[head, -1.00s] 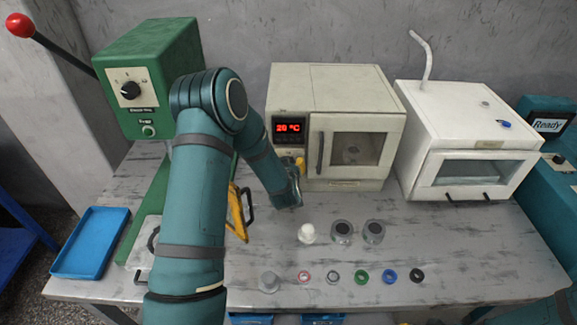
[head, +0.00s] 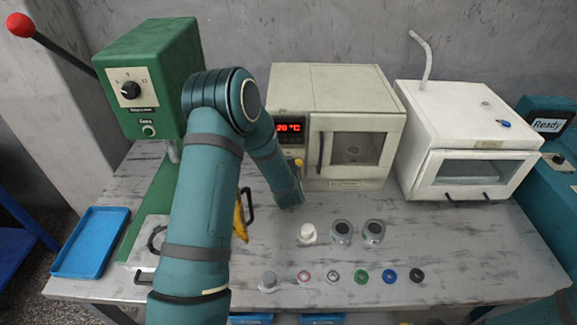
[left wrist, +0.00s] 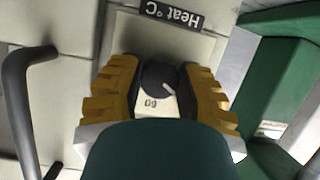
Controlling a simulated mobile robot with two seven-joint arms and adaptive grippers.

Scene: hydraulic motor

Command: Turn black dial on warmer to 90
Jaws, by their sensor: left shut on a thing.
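The warmer (head: 350,82) is a beige box with a windowed door and a red display (head: 289,128) reading 20 °C. In the left wrist view its black dial (left wrist: 158,77) sits below an upside-down "Heat °C" label (left wrist: 172,14). The dial's white pointer slants toward the lower right of that view, and an upside-down "60" (left wrist: 151,102) shows beside it. My left gripper (left wrist: 157,82) has its ribbed yellow fingers shut on the dial, one on either side. In the head view, my left arm hides the dial and most of that gripper.
A green press (head: 150,75) stands at the left and a white cabinet (head: 468,140) right of the warmer. A white piece (head: 308,233), two grey round parts (head: 342,231) and several small rings (head: 361,276) lie in front. A blue tray (head: 91,242) is at the left.

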